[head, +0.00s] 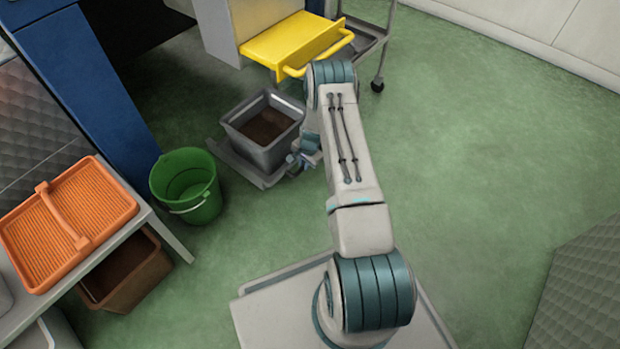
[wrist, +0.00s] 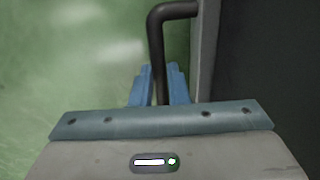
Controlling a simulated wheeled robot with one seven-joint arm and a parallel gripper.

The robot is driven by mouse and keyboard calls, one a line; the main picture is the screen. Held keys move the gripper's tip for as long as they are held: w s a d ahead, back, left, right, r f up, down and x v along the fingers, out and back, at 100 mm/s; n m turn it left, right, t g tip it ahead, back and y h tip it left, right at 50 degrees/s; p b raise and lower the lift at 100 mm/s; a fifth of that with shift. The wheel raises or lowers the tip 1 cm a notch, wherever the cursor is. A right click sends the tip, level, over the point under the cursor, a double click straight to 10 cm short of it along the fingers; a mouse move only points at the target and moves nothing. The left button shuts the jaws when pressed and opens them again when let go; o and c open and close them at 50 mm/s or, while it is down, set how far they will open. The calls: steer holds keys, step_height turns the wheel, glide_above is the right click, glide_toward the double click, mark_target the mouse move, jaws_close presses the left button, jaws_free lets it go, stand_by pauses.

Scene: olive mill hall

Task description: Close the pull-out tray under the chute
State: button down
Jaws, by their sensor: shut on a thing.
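A low grey tray (head: 233,161) lies near the floor in the head view, with a grey open bin (head: 258,147) of brown matter standing on it. My gripper (head: 303,158) is low at the tray's right front side, partly hidden by my arm. In the wrist view, the blue fingers of my gripper (wrist: 160,88) are shut around a black bent handle (wrist: 157,45). The handle joins a grey edge (wrist: 207,50) with a dark surface to its right. I cannot tell clearly which part is the chute.
A yellow panel (head: 290,42) with a bar handle juts from a grey cabinet behind. A green bucket (head: 186,186) stands left of the tray. An orange crate (head: 65,225) is on a bench, with a brown bin (head: 128,272) below. The floor to the right is free.

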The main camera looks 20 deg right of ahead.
steer(key=w, duration=0.1)
steer(key=w+a, duration=0.1)
steer(key=w, duration=0.1)
steer(key=w+a, duration=0.1)
steer(key=w, duration=0.1)
steer(key=shift+w+a+r, duration=0.1)
steer(key=shift+w+a, duration=0.1)
steer(key=shift+w, duration=0.05)
steer(key=shift+w, duration=0.1)
steer(key=c, duration=1.4)
jaws_free()
steer(key=shift+a, duration=0.15)
